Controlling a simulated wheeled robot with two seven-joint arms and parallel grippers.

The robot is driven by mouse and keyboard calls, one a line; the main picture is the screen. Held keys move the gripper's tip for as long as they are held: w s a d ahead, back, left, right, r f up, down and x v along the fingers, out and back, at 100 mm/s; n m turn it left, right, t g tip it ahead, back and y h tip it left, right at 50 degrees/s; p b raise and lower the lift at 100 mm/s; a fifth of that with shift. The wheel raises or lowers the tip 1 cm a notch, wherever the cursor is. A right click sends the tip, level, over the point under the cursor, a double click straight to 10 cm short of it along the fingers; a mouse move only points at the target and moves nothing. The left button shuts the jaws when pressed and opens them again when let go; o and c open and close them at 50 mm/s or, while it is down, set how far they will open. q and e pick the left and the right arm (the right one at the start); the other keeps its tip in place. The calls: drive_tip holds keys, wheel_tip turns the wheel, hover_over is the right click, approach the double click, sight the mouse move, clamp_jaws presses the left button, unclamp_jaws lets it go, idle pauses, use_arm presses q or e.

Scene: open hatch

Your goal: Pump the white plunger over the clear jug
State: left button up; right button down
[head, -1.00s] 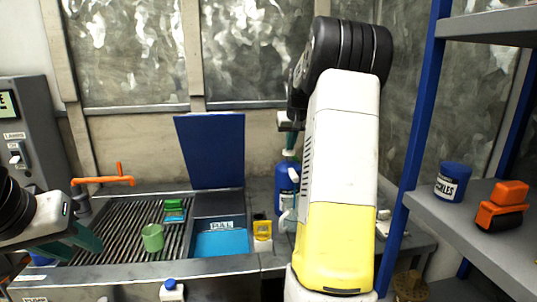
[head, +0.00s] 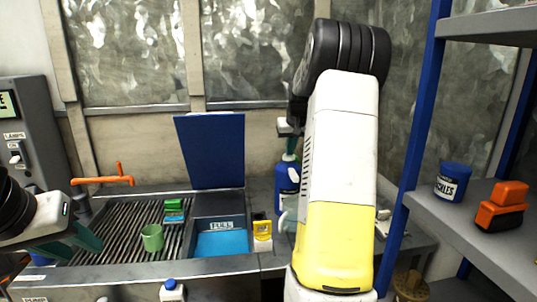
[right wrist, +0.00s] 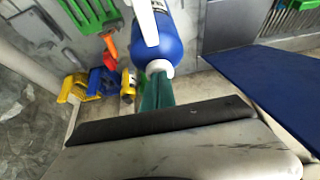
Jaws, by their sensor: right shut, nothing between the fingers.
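The blue bottle (head: 286,178) stands at the back of the counter, partly behind my right arm. Its white plunger (head: 289,157) is at the top. The clear jug (head: 288,214) stands in front of the bottle, low down, and is mostly hidden by my arm. My right gripper (head: 292,146) is shut and empty, pointing down with its teal fingertips at the plunger. In the right wrist view, the teal fingers (right wrist: 157,92) meet the white top of the bottle (right wrist: 170,42); exact contact is hard to tell. My left gripper (head: 75,244) is open and empty at the left.
A green cup (head: 152,238) and a green-and-teal item (head: 174,211) stand on the slatted rack. The blue hatch lid (head: 212,150) stands open. A yellow item (head: 262,232) is left of the jug. Shelves (head: 470,215) stand at the right.

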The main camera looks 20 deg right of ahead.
drive_tip(key=shift+r, duration=2.1)
drive_tip(key=shift+f, duration=0.2)
drive_tip(key=shift+f, duration=0.35)
drive_tip(key=shift+f, duration=0.1)
